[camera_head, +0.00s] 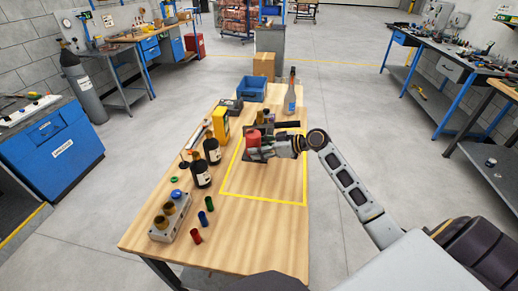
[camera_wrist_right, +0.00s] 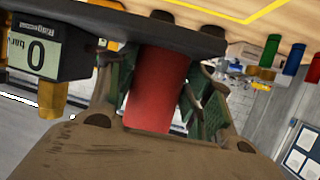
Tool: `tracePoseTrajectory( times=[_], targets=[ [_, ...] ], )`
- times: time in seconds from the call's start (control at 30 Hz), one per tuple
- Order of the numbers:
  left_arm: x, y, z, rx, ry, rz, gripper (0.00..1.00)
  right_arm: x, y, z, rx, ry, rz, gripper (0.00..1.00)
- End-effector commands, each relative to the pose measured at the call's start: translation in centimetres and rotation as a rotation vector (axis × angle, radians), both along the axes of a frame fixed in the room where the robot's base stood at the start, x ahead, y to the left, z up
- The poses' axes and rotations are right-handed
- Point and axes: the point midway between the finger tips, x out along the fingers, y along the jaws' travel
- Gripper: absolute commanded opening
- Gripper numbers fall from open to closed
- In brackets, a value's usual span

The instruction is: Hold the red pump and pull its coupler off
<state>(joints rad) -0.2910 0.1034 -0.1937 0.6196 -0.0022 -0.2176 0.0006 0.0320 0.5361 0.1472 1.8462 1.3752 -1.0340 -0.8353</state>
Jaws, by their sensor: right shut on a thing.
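The red pump (camera_head: 253,137) is inside the yellow outline on the wooden table, partly hidden by my right gripper (camera_head: 268,147). My right arm reaches in from the right. In the right wrist view the red body of the pump (camera_wrist_right: 157,88) is between the two green-padded fingers, under a dark flat part, and the gripper is shut on it. A gauge reading 0 bar (camera_wrist_right: 37,50) with a brass-coloured fitting below it shows at the left of that view. I cannot make out which part is the coupler. My left gripper is not in view.
Two dark bottles (camera_head: 201,172), a yellow box (camera_head: 221,123) and a block with brass knobs (camera_head: 170,222) stand left of the outline (camera_head: 262,199). Several small coloured cylinders (camera_head: 209,203) stand nearby. A blue crate (camera_head: 251,89) and a clear bottle (camera_head: 290,98) are behind. The near right tabletop is clear.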

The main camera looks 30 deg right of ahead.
Motion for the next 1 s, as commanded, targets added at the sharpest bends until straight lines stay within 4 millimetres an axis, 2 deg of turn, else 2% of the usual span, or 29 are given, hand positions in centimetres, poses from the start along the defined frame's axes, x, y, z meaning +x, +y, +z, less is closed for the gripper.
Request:
tracePoseTrajectory(
  times=[0.03, 0.1, 1.0],
  targets=[
    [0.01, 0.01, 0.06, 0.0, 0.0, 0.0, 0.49, 0.17, -0.05, 0.76, 0.001, -0.016, -0.001, 0.0],
    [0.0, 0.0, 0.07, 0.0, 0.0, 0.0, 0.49, 0.17, -0.05, 0.77, 0.001, -0.016, -0.001, 0.0],
    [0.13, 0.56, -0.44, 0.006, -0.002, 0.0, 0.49, 0.17, -0.04, 0.12, 0.001, -0.016, -0.001, 0.0]
  ],
)
